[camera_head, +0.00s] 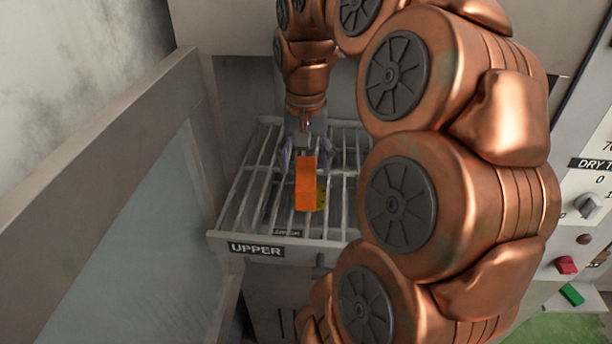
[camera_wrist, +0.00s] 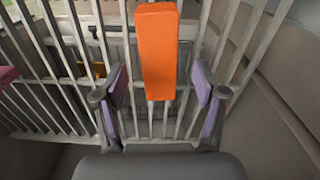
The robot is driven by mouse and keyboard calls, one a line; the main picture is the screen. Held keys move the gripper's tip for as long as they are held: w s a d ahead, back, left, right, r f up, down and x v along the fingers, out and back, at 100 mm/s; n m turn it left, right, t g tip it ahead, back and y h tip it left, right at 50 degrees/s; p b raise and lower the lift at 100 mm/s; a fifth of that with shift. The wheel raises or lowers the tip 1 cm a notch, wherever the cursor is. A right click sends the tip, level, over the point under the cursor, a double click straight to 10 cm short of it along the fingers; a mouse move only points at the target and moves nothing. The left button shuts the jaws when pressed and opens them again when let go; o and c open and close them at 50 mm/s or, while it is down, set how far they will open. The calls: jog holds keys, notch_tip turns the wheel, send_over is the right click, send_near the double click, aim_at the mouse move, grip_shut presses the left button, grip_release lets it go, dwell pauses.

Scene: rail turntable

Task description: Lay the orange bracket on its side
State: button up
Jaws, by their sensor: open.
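The orange bracket (camera_head: 306,184) is on the slatted upper rack (camera_head: 246,236) in the head view, with its long orange face toward the camera. In the wrist view the bracket (camera_wrist: 158,52) shows as a long orange block, its near end close to the gap between my fingers. My gripper (camera_head: 305,158) is just behind the bracket in the head view. In the wrist view my gripper (camera_wrist: 160,95) is open, with one purple-padded finger on each side of the bracket and space between. Whether the bracket touches the slats is hard to tell.
A yellow piece (camera_head: 321,196) shows beside the bracket. An open door (camera_head: 130,230) with a glass pane stands at the left. A control panel (camera_head: 590,190) with knobs and buttons is at the right. The rack slats have open gaps, and the rack's left part is bare.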

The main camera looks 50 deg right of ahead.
aim_at(306, 173)
jog(key=shift+d+f+p, duration=0.1)
jog(key=shift+f+p, duration=0.5)
jog(key=shift+f, duration=1.2)
jog(key=shift+c, duration=0.4)
grip_shut()
